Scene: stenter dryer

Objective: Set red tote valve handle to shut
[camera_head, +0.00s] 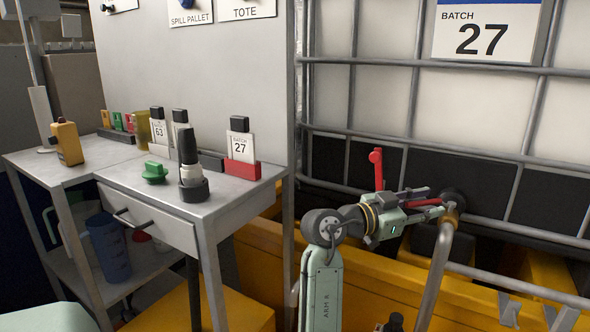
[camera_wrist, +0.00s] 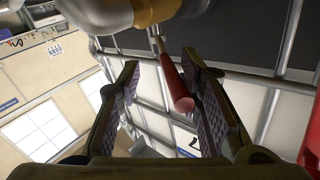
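The red valve handle (camera_head: 425,203) points left from the valve (camera_head: 453,203) low on the front of the caged tote. In the wrist view the red handle (camera_wrist: 175,84) runs from a metal stem beside a brass-coloured fitting (camera_wrist: 154,10). My gripper (camera_head: 422,200) reaches in from the left at the handle. In the wrist view my gripper's fingers (camera_wrist: 160,72) are apart, with the handle between them. It appears nearer the right finger, with a gap on the left; I cannot tell whether it touches the right finger.
A bent metal pipe (camera_head: 437,265) stands just below the valve. Cage bars (camera_head: 445,66) cross the tote, above a yellow base (camera_head: 375,275). An upright red piece (camera_head: 377,168) shows behind my wrist. A workbench (camera_head: 225,192) with bottles and tags stands left.

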